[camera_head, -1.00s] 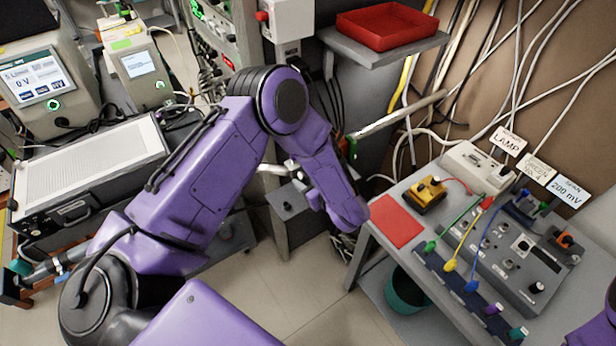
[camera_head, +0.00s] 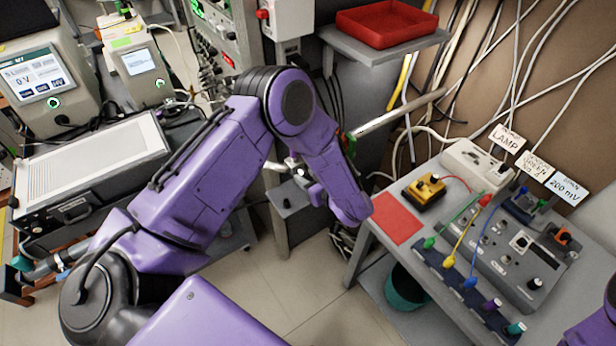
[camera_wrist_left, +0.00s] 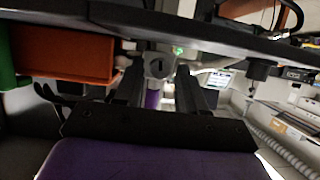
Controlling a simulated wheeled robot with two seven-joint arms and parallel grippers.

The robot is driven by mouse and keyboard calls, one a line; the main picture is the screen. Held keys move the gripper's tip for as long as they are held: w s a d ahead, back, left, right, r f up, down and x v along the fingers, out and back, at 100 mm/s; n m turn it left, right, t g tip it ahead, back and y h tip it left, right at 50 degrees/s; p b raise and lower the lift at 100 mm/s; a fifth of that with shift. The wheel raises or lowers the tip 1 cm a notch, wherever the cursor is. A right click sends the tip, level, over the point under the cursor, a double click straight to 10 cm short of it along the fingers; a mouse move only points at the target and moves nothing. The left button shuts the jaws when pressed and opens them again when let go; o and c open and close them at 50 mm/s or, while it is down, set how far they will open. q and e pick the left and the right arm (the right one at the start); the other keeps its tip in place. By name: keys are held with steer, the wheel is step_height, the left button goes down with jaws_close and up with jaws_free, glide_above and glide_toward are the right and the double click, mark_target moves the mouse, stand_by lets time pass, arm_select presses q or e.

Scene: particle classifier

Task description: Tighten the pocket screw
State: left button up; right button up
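In the left wrist view, my left gripper (camera_wrist_left: 160,88) has its two dark fingers apart, one on each side of a grey round fitting with a dark slot (camera_wrist_left: 158,67). The fitting is in line with the gap between the fingers; I cannot tell whether it is the pocket screw or whether a finger touches it. A dark plate (camera_wrist_left: 210,38) lies across the top of this view. In the head view my left forearm hangs down beside the grey stand, and the fingertips are not clear there. My right gripper is out of view.
An orange block (camera_wrist_left: 65,60) is left of the fingers in the wrist view. In the head view, a shelf with a red tray (camera_head: 385,22) stands behind the arm. A table with a red mat (camera_head: 398,219), yellow box (camera_head: 425,188) and cables is right.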

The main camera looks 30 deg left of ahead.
arm_select(q)
steer(key=shift+o, duration=0.2)
steer(key=shift+d, duration=0.1)
steer(key=b+v, duration=0.3)
steer(key=v, duration=0.7)
steer(key=shift+s+d, duration=0.1)
steer(key=shift+s, duration=0.05)
